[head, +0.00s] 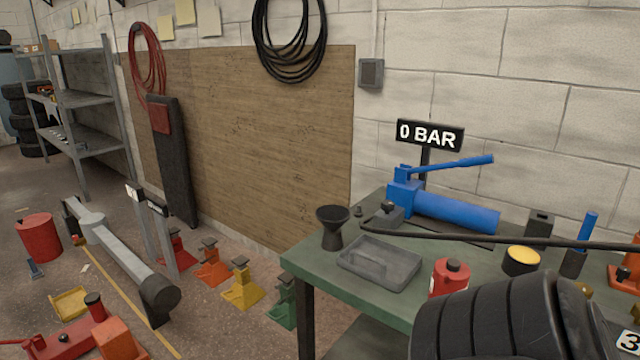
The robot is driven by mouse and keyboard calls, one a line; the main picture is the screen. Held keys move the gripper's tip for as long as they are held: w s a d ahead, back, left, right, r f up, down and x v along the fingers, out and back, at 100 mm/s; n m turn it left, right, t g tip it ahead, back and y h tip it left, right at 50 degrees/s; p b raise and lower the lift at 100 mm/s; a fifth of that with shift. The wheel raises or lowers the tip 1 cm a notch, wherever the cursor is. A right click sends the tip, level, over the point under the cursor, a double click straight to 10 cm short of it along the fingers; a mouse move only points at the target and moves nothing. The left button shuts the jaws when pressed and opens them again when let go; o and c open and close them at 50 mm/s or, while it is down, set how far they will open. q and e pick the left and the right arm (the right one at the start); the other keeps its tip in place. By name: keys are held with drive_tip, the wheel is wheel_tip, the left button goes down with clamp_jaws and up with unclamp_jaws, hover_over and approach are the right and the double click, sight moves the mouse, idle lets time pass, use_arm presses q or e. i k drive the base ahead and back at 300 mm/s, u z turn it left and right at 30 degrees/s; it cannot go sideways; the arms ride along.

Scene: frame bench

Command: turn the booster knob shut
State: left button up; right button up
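A blue hand pump (455,213) with a raised blue lever (450,167) lies on the green workbench (330,276). A black sign reading "0 BAR" (430,135) stands behind it. A small dark knob-like piece (387,207) sits on a grey block left of the pump; I cannot tell whether it is the booster knob, or whether it is open or shut. Neither of my grippers is in view.
A grey tray (380,265), black funnel (332,228), red bottle (450,278) and yellow-topped tin (521,261) stand on the bench. A long black bar or hose (520,239) crosses it. Black ribbed tyre-like shapes (490,325) block the lower right. Coloured stands (240,287) line the floor.

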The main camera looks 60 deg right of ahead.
sight(387, 205)
drive_tip(key=i, duration=1.3)
drive_tip(key=z, duration=2.95)
